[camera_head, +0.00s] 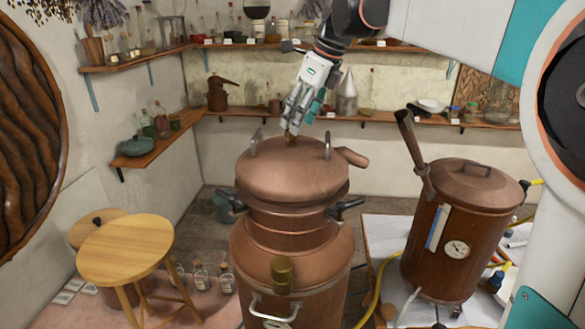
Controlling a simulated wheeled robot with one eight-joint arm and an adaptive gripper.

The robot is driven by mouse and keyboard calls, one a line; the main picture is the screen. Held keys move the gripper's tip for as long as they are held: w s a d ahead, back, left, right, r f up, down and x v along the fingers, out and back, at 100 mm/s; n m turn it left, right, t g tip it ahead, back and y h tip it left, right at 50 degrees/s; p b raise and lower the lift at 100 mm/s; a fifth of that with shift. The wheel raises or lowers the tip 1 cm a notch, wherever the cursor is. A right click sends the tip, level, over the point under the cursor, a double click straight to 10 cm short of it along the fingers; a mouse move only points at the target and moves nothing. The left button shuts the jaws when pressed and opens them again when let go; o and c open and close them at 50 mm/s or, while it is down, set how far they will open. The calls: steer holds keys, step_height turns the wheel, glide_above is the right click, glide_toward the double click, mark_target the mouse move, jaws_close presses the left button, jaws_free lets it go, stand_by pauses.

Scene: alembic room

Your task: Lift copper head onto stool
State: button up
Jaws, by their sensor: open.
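The copper head (292,168) is a domed copper lid with loop handles and a short spout at its right. It sits upright on the large copper still body (292,262), with dark clamps at the joint. The wooden stool (127,246) stands to the left on the floor, and its round top is bare. No held thing shows.
A second copper vessel (459,232) with a gauge and a raised pipe stands on a white table (392,232) at right. Wall shelves (372,118) with bottles run behind. Small bottles (201,276) stand on the floor between stool and still. A yellow hose (378,284) hangs near the table.

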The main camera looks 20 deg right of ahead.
steer(key=shift+p+x, duration=0.7)
steer(key=shift+x, duration=1.95)
steer(key=shift+w+r, duration=0.1)
steer(key=shift+w, duration=0.1)
jaws_close()
